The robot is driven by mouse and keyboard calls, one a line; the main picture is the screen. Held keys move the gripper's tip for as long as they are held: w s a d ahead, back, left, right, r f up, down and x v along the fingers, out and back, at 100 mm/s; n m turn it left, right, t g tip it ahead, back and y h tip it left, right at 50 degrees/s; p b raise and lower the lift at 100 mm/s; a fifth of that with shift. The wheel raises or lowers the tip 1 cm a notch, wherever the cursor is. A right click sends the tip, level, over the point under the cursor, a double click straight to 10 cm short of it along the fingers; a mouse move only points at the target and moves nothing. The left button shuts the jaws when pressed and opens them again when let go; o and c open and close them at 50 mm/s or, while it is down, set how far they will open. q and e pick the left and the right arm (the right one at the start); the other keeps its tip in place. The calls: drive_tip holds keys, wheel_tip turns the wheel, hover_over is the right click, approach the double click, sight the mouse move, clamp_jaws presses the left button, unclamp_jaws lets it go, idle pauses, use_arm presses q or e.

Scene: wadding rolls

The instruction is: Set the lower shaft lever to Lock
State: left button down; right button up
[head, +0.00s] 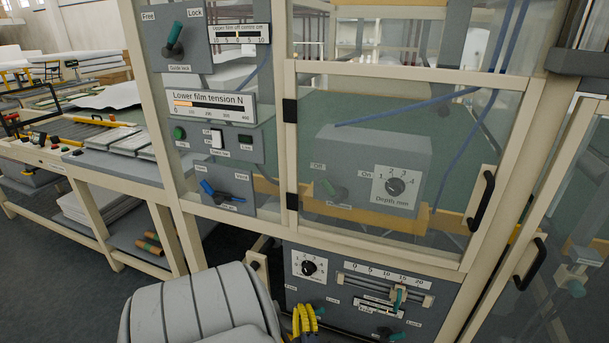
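The lower grey control panel (345,315) of the machine has two levers with Free and Lock labels; their captions are too small or hidden to tell which is the lower shaft lever. One lever (397,337), with a teal handle, sits at the bottom right of the panel, near the picture's edge. The other is at the panel's left, between a Free label and a Lock label (332,300), mostly hidden behind my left gripper (305,320). The gripper shows as yellow, ridged fingers in front of that spot; whether they touch the lever is unclear. My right gripper is out of view.
Above the lower levers are a dial (308,267) and a slider (398,297). The upper panel has a guide lock lever (175,38) and a blue lever (218,190). A glazed door (380,150) with a black handle (482,200) is shut. A long table (95,165) stands left.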

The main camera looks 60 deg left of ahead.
use_arm(q)
drive_tip(key=f+v, duration=0.1)
drive_tip(key=v, duration=0.8)
drive_tip(key=shift+s+a, duration=0.1)
drive_tip(key=shift+f, duration=0.1)
